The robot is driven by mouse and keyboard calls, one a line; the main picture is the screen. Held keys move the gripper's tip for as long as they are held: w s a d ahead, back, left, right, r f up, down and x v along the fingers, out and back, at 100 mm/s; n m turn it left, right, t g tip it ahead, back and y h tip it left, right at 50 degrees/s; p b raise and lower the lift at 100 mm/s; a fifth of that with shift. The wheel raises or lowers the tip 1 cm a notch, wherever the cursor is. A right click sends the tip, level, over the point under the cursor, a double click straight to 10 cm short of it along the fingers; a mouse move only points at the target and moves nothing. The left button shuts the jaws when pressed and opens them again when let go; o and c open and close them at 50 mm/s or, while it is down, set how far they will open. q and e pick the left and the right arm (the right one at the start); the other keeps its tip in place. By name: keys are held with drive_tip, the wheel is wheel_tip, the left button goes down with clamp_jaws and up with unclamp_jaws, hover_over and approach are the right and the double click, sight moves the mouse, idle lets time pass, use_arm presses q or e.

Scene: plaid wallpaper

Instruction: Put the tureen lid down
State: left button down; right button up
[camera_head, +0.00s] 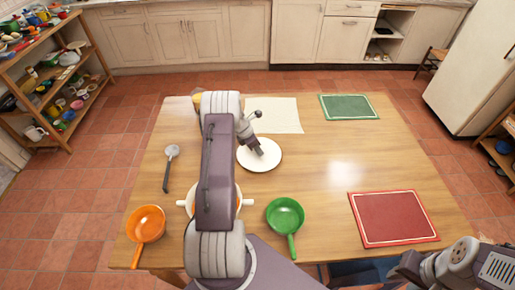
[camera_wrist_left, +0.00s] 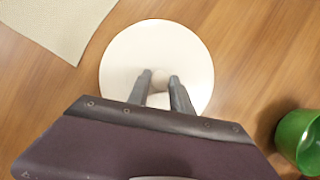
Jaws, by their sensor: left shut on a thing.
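The tureen lid (camera_head: 247,160) is a round white disc with a small knob, over the middle of the wooden table. In the left wrist view the lid (camera_wrist_left: 125,50) is seen from above, with its knob between my fingertips. My left gripper (camera_head: 259,152) is shut on the lid's knob; it also shows in the left wrist view (camera_wrist_left: 160,80). I cannot tell whether the lid touches the table. The white tureen (camera_head: 241,203) stands nearer me, mostly hidden under my left arm. My right gripper (camera_head: 402,273) is at the bottom right, its fingers not clear.
A cream cloth (camera_head: 280,115) lies behind the lid, and a green mat (camera_head: 348,107) at the far right. A red mat (camera_head: 393,218), green pan (camera_head: 285,213), orange pan (camera_head: 147,222) and ladle (camera_head: 169,167) lie around. Table right of the lid is clear.

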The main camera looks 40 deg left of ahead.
use_arm(q)
drive_tip(key=c, duration=1.1)
unclamp_jaws()
drive_tip(key=shift+f, duration=0.1)
drive_tip(key=shift+c, duration=0.2)
